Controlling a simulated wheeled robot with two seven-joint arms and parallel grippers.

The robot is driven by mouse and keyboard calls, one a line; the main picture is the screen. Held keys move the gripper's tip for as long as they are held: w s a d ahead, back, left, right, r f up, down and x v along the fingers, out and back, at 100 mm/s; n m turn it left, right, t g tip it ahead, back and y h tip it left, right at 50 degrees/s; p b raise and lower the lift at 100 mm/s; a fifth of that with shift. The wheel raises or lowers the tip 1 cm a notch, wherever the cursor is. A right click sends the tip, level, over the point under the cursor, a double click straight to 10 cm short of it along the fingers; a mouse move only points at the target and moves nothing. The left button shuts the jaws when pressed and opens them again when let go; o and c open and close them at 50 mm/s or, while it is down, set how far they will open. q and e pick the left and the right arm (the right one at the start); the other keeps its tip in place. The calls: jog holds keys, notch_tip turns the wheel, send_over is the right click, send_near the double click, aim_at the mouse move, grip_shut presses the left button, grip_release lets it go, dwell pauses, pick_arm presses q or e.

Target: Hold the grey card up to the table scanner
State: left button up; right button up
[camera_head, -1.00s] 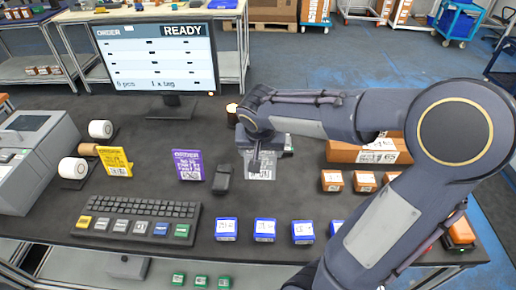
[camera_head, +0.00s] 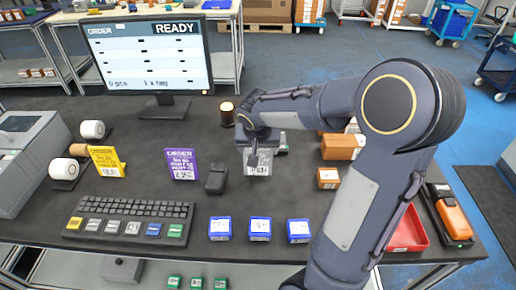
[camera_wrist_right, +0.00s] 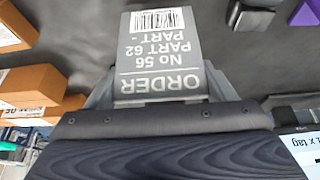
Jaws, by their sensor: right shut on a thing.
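A small grey device with a green spot (camera_head: 283,150), perhaps the table scanner, stands just behind and right of the card, partly hidden by my gripper. I cannot tell the gap between them. My left gripper is not in view.
A yellow card (camera_head: 106,161), a purple card (camera_head: 181,164) and a black block (camera_head: 216,178) stand left. The keyboard (camera_head: 130,220) and blue boxes (camera_head: 259,228) lie nearer. Orange boxes (camera_head: 338,147), a red tray (camera_head: 408,232) and a lamp (camera_head: 227,114) are around. The monitor reads READY.

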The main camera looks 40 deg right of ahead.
jog(key=s+a+r+p, duration=0.4)
jog(key=s+a+r, duration=0.4)
jog(key=s+r, duration=0.2)
jog(key=shift+a, duration=0.2)
dwell(0.5)
